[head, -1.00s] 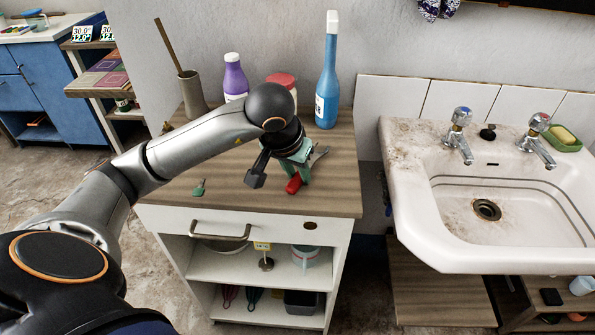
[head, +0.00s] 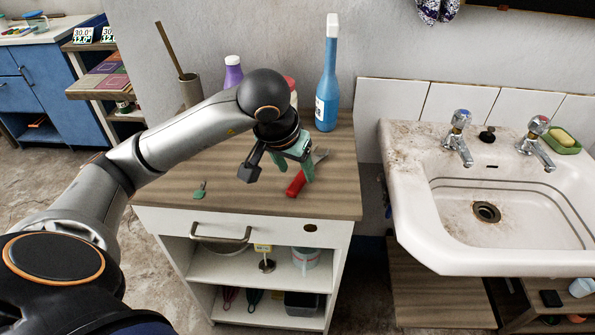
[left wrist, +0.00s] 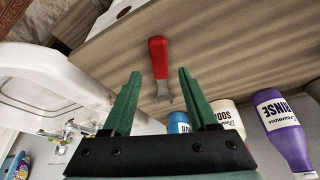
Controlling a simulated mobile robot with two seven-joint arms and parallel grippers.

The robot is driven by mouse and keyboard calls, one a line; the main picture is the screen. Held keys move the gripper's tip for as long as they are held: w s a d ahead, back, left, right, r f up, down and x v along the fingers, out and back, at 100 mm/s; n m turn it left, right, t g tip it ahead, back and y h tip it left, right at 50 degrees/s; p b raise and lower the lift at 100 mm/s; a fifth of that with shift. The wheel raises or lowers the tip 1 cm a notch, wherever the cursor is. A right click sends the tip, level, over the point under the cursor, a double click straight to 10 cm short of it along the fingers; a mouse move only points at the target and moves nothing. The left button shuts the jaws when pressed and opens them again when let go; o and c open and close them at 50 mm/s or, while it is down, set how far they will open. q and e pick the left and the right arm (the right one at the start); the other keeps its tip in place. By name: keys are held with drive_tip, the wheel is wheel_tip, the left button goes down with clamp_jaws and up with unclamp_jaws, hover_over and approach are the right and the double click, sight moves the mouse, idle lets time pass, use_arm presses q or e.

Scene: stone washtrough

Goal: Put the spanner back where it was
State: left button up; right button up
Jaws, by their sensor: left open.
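The spanner (head: 296,184) has a red handle and a grey open-ended head. It lies on the wooden top of the white cabinet (head: 240,200), near the front right part, with its handle towards the front edge. In the left wrist view the spanner (left wrist: 158,57) shows between and beyond the green fingertips, its head nearer my gripper. My left gripper (left wrist: 159,75) is open and empty, pointing down above the spanner; in the head view its green fingers (head: 304,166) partly cover it. I cannot tell the exact gap between them. My right gripper is not in view.
A tall blue bottle (head: 327,85), a purple bottle (head: 233,73) and a red-lidded container (head: 290,88) stand along the back. A brush pot (head: 190,90) is at back left. A small green item (head: 200,190) lies front left. The sink (head: 440,240) stands right.

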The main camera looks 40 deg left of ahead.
use_arm(q)
drive_tip(key=p+v, duration=0.1)
drive_tip(key=v, duration=0.7)
drive_tip(key=shift+r, duration=0.4)
drive_tip(key=shift+s, duration=0.15)
